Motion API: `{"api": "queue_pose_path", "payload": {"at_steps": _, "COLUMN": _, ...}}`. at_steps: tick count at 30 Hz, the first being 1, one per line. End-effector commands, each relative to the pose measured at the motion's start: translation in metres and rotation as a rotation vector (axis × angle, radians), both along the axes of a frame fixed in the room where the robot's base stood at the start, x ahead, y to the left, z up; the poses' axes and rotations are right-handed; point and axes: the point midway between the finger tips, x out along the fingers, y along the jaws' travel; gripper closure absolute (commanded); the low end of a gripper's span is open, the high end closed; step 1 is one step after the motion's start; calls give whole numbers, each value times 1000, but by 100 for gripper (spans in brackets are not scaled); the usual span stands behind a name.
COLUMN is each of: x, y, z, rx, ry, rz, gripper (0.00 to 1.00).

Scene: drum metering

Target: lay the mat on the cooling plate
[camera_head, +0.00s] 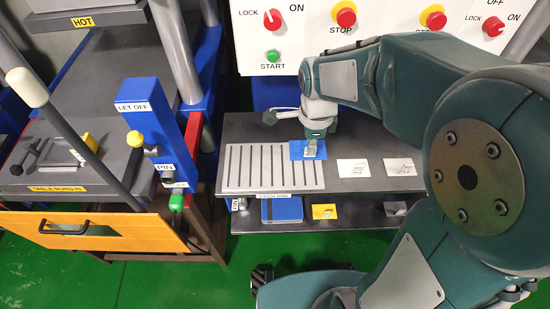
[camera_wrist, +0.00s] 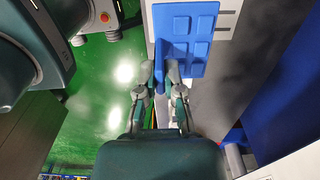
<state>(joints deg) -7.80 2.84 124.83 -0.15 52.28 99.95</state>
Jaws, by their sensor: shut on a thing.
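The blue mat (camera_head: 299,150) is at the right end of the grey slotted cooling plate (camera_head: 245,177), overlapping its back right part. In the wrist view, the mat (camera_wrist: 186,38) shows raised rectangular panels and an upright tab or handle. My gripper (camera_wrist: 161,78) is shut on that tab, and the mat lies just ahead of the fingers. In the head view, my gripper (camera_head: 311,150) points down at the mat. I cannot tell whether the mat touches the plate or hangs just above it. Part of the mat is hidden by the gripper.
White cards (camera_head: 354,168) lie on the dark bench right of the plate. The shelf below holds a blue block (camera_head: 282,210) and a yellow card (camera_head: 324,211). A control panel (camera_head: 300,60) stands behind. A press with an orange drawer (camera_head: 110,232) is at left.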

Motion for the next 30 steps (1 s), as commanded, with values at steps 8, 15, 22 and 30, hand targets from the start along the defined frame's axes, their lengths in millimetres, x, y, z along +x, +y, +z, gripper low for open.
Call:
{"api": "queue_pose_path", "payload": {"at_steps": 8, "x": 21, "y": 49, "z": -36, "rx": -1, "ry": 4, "rz": 5, "gripper": 100}}
{"api": "queue_pose_path", "payload": {"at_steps": 15, "x": 31, "y": 68, "z": -64, "rx": 3, "ry": -1, "rz": 2, "gripper": 100}}
{"api": "queue_pose_path", "payload": {"at_steps": 22, "x": 35, "y": 79, "z": -91, "rx": -1, "ry": 3, "rz": 1, "gripper": 100}}
{"api": "queue_pose_path", "payload": {"at_steps": 30, "x": 35, "y": 79, "z": -106, "rx": 1, "ry": -3, "rz": 1, "gripper": 100}}
